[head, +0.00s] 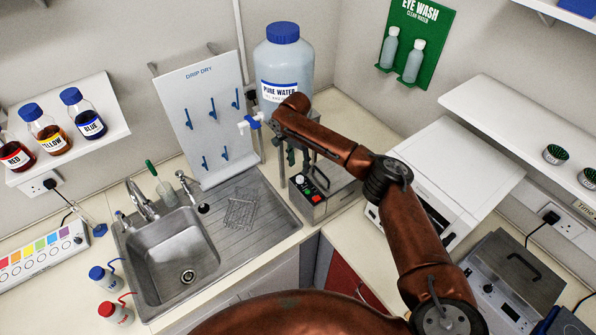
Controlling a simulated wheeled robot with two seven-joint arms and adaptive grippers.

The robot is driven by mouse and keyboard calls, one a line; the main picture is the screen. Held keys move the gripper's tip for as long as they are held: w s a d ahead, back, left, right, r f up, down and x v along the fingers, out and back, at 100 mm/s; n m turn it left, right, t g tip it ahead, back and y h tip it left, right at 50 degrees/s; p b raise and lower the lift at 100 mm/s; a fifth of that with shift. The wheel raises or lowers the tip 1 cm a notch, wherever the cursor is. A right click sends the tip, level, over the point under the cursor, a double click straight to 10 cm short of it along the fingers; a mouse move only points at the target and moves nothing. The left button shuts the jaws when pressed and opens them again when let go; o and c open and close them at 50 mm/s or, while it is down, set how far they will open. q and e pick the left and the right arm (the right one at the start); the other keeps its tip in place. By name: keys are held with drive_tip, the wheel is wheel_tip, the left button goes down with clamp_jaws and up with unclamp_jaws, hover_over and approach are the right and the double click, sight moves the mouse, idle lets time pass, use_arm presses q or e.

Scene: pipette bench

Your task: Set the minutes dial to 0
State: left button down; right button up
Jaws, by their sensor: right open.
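My right arm reaches in from the lower right, and its gripper (298,160) hangs open and empty in front of the water jug's stand. Below it on the counter is a grey control box (340,192) with a pale knob (299,179), a green button and a red button. The gripper appears above the box and apart from the knob. A grey bench device (512,270) at the lower right also has a small round knob (488,288). The markings are too small to tell which knob is the minutes dial or where it points. My left gripper is not in view.
The pure water jug (284,68) stands just behind the right gripper. A sink (180,258) and drip-dry board (203,90) are to the left. A white machine (455,165) stands right, partly behind my arm. Bottles sit on the left shelf (105,125).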

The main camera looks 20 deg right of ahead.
sight(300, 178)
drive_tip(key=f, duration=0.3)
drive_tip(key=f+p, duration=0.1)
drive_tip(key=f, duration=0.1)
drive_tip(key=shift+s+d, duration=0.2)
drive_tip(key=shift+s, duration=0.15)
drive_tip(key=shift+f, duration=0.55)
drive_tip(key=shift+c, duration=0.7)
drive_tip(key=c, duration=0.8)
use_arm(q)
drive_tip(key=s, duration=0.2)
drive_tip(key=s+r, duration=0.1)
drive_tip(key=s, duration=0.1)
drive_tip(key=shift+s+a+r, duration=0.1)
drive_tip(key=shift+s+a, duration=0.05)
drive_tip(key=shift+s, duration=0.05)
use_arm(e)
clamp_jaws()
